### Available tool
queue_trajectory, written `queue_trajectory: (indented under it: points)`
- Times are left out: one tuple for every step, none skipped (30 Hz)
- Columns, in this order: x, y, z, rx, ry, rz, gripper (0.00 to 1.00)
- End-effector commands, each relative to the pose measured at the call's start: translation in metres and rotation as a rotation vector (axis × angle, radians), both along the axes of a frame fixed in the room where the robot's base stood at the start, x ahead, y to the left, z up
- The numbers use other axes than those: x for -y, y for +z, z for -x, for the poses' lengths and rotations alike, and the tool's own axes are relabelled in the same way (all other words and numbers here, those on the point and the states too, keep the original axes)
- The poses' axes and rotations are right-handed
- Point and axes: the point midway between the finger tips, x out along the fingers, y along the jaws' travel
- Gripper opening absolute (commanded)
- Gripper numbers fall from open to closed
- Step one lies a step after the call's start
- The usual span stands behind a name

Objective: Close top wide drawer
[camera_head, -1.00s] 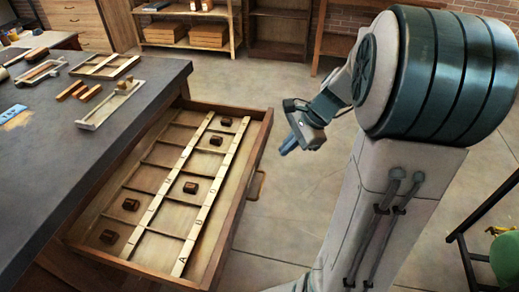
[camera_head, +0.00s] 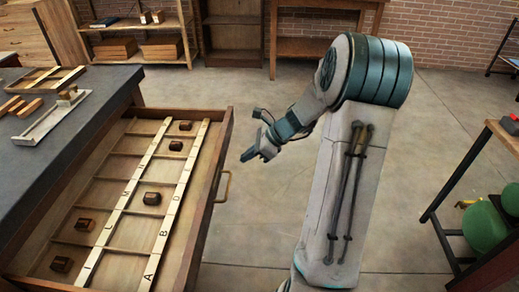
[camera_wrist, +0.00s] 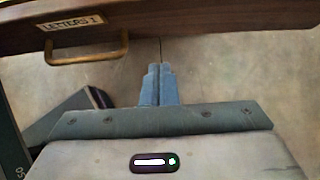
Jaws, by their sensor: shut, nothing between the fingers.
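The wide top drawer (camera_head: 200,215) stands pulled out from under the dark worktop in the head view. It holds several small brown blocks in compartments with lettered strips. Its brass handle (camera_head: 223,187) is on the front, and in the wrist view the handle (camera_wrist: 88,58) sits below a label reading "LETTERS 1" on the drawer front (camera_wrist: 200,28). My gripper (camera_head: 247,157) is to the right of the drawer front, apart from it. In the wrist view my gripper's blue fingers (camera_wrist: 158,70) are together and empty, pointing at the front, to the right of the handle.
The dark worktop (camera_head: 100,82) at left carries trays and wooden pieces. Shelves (camera_head: 235,35) stand along the back wall. A rack with green round objects (camera_head: 484,226) is at right. The floor (camera_head: 260,240) between the drawer and my arm is clear.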

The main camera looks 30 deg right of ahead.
Motion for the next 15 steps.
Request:
queue_trajectory:
  points:
    - [-0.007, -0.01, -0.003, -0.003, 0.002, -0.003, 0.0]
    - [-0.011, -0.014, -0.005, -0.002, 0.002, -0.004, 0.0]
    - [-0.016, -0.012, -0.009, 0.002, 0.003, 0.0, 0.0]
    - [-0.021, -0.011, -0.012, 0.002, 0.004, 0.0, 0.0]
    - [-0.025, -0.011, -0.014, 0.002, 0.004, 0.0, 0.0]
    - [-0.03, -0.011, -0.016, 0.002, 0.003, 0.0, 0.0]
    - [-0.032, -0.011, -0.018, 0.001, 0.003, 0.001, 0.0]
    - [-0.034, -0.011, -0.02, 0.002, 0.002, 0.001, 0.0]
    - [-0.038, -0.011, -0.021, 0.001, 0.001, 0.001, 0.0]
    - [-0.039, -0.011, -0.022, 0.001, 0.002, 0.0, 0.0]
    - [-0.041, -0.01, -0.023, 0.001, 0.002, 0.0, 0.0]
    - [-0.042, -0.01, -0.024, 0.0, 0.001, 0.0, 0.0]
    - [-0.043, -0.01, -0.024, 0.0, 0.001, 0.0, 0.0]
    - [-0.044, -0.01, -0.025, 0.0, 0.001, 0.0, 0.0]
    - [-0.044, -0.01, -0.025, 0.001, 0.001, 0.0, 0.0]
